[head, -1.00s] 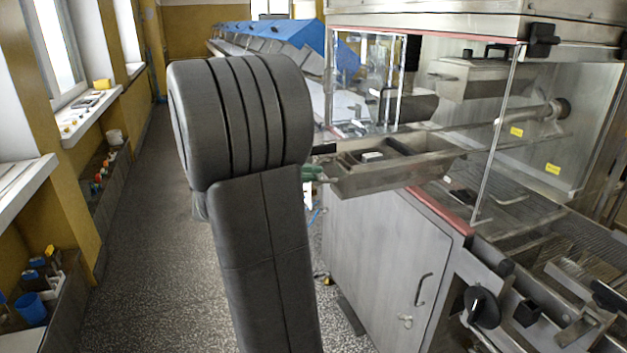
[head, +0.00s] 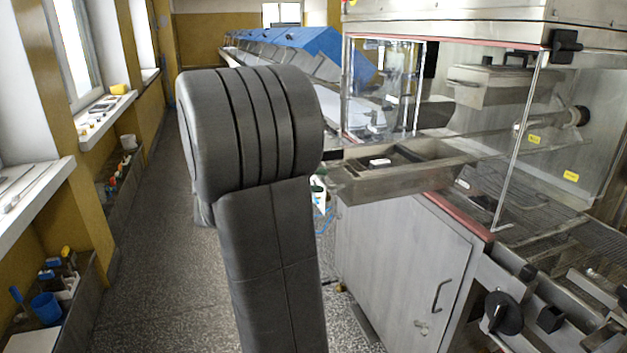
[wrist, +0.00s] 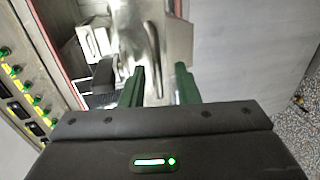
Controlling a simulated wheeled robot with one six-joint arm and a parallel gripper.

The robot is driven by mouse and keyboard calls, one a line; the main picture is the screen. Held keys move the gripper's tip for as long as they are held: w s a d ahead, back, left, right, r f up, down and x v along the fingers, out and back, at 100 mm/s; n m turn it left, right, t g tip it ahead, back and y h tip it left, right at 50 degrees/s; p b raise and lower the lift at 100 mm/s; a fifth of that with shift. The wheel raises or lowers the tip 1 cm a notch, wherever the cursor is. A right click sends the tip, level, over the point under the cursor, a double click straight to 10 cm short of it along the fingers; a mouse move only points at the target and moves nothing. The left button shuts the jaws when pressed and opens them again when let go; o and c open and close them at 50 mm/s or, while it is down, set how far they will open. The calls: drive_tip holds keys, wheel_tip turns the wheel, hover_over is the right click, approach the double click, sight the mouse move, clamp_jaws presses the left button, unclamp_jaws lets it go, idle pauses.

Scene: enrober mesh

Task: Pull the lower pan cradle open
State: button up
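The lower pan cradle (head: 410,184) is a long grey steel trough sticking out of the machine's side, with a small white block on top. Its left end is close behind my arm in the head view.
The upper steel pan (head: 500,85) sits inside the clear enclosure. A grey cabinet door (head: 400,265) with a handle is below the cradle. A row of green lights (wrist: 30,95) shows at the wrist view's left. Window sills line the left wall, with open speckled floor (head: 165,250) between.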

drive_tip(key=v, duration=1.3)
drive_tip(key=shift+a, duration=0.4)
drive_tip(key=shift+d+r, duration=0.1)
drive_tip(key=shift+d, duration=0.05)
drive_tip(key=x, duration=1.3)
drive_tip(key=shift+d, duration=0.4)
